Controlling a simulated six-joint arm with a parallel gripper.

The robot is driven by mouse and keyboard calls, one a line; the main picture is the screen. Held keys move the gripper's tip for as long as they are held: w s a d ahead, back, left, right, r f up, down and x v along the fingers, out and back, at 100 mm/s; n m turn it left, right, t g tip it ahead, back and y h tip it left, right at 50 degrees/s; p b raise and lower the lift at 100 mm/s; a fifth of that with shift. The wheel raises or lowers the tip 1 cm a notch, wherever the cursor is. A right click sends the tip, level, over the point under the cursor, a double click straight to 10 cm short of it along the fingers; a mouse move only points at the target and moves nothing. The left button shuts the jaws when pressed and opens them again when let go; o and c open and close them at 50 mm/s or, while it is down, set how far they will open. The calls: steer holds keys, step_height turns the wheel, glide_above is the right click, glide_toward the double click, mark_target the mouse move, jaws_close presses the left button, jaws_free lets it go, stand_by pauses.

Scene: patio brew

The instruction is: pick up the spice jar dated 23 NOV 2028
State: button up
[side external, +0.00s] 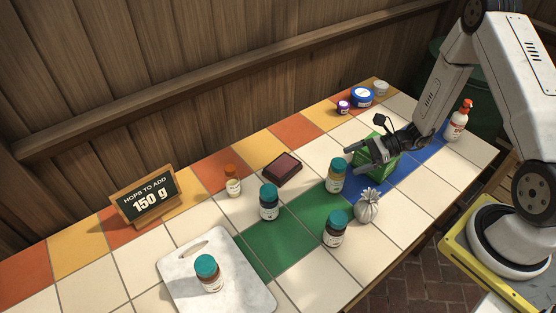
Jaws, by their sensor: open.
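Several spice jars with teal lids stand upright on the tiled table. One jar (336,178) is just left of my gripper (364,157). Another, dark jar (269,204) stands left of it on the green tiles' edge, and a third jar (335,232) is nearer the front. One more jar (209,276) stands on a white marble board (255,293). The labels are too small to read, so I cannot tell which jar is dated 23 NOV 2028. My gripper is open and empty, above the table, with its fingers pointing left.
A green box (381,167) lies behind and below my gripper.

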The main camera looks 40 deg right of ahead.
mark_target(339, 163)
steer(key=shift+w+a, duration=0.1)
steer(key=shift+x, duration=2.45)
steer(key=shift+f, duration=0.15)
jaws_close()
